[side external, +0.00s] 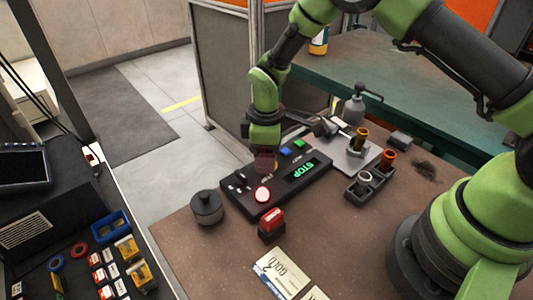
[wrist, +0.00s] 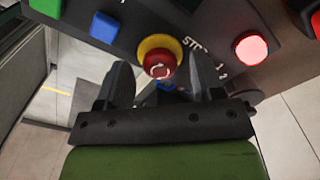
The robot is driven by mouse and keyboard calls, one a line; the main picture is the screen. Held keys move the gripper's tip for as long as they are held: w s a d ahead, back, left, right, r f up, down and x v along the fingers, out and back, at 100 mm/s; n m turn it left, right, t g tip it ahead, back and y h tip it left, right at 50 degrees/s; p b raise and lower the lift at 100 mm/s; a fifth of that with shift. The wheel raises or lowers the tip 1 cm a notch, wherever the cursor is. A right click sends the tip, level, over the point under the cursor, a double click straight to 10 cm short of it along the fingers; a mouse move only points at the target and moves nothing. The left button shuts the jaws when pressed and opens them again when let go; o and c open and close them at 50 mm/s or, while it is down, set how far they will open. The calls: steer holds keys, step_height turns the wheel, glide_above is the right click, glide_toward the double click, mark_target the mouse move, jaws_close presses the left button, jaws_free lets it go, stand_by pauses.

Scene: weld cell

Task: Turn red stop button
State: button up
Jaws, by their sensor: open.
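The red stop button (wrist: 159,64) with a yellow collar shows in the wrist view, on a black control panel (wrist: 215,22). It has white arrow marks on its face. My gripper (wrist: 162,82) is open and empty, pointing at the panel. The button appears in the gap between its two dark fingers, near their tips; I cannot tell whether they touch it. In the side external view, my gripper (side external: 266,158) is over the panel (side external: 300,183) and largely hides the button.
A lit red lamp (side external: 263,194), a blue button (side external: 285,150) and a green button (side external: 299,143) sit on the panel. A dark lidded pot (side external: 207,208), a red stamp-like block (side external: 271,222) and a holder with cylinders (side external: 370,183) stand close by.

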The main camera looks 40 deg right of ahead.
steer(key=shift+f, duration=0.3)
steer(key=c, duration=0.9)
steer(key=shift+c, duration=0.2)
steer(key=shift+m, duration=3.5)
